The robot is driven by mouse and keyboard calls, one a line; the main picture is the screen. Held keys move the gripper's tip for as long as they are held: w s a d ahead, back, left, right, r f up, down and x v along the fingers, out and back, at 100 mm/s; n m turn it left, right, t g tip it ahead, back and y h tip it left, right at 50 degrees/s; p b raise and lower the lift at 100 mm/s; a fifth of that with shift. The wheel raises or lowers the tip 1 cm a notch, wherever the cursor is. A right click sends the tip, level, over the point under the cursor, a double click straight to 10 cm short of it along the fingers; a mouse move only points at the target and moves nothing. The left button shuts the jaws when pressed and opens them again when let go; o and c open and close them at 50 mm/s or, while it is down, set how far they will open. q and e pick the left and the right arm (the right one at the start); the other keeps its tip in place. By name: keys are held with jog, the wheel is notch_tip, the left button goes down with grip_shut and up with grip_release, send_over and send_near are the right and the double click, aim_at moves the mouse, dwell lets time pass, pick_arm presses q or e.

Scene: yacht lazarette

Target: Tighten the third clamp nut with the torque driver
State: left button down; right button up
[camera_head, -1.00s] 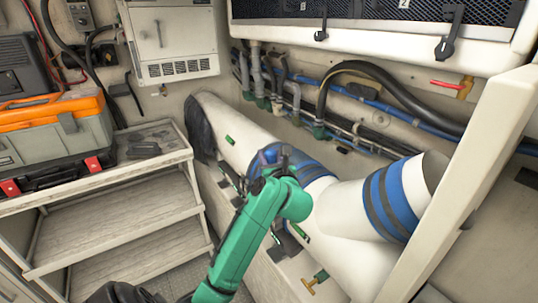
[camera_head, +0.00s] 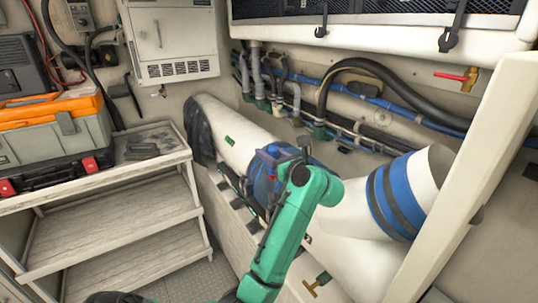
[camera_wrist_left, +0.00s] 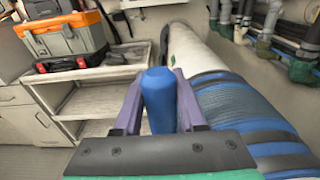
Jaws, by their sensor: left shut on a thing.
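The white exhaust pipe (camera_head: 235,135) runs diagonally across the middle of the head view, with a blue hose section bearing dark bands on it (camera_head: 324,169). In the left wrist view the banded blue hose (camera_wrist_left: 238,108) lies just right of my gripper. My left gripper (camera_head: 267,157) is over the hose, its purple fingers shut on a blue cylindrical handle, which looks like the torque driver (camera_wrist_left: 158,100). The driver's tip is hidden, so contact with a nut cannot be told. The separate clamp nuts are too small or hidden to make out. My right gripper is not in view.
A second blue banded joint (camera_head: 392,197) is on the pipe branch at right. A stepped shelf (camera_head: 120,235) and an orange-lidded toolbox (camera_head: 55,130) stand at left. Black and blue hoses (camera_head: 400,105) run along the wall. A pale post (camera_head: 465,170) is at right.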

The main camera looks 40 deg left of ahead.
pick_arm(q)
jog(key=n+g+b, duration=0.1)
jog(key=g, duration=0.1)
jog(key=n+g+b, duration=0.2)
jog(key=g, duration=0.1)
jog(key=shift+w+f+y+b, duration=0.15)
jog(key=shift+y+b, duration=0.15)
jog(key=shift+y, duration=0.1)
jog(key=shift+n+g, duration=0.4)
jog(key=shift+g, duration=0.1)
jog(key=shift+r, duration=0.2)
jog(key=shift+f+n+g+b, duration=0.15)
jog(key=shift+n+g+b, duration=0.35)
jog(key=shift+b, duration=0.05)
jog(key=shift+n+g+h+b, duration=0.3)
jog(key=shift+n+g+b, duration=0.4)
jog(key=shift+g, duration=0.5)
jog(key=shift+s+r+n+g+h, duration=0.1)
jog(key=shift+n+g+h, duration=0.1)
jog(key=shift+n+g, duration=0.35)
jog(key=shift+s+r+n+g+h, duration=0.1)
jog(key=shift+n+g+h, duration=0.2)
jog(key=shift+g, duration=0.35)
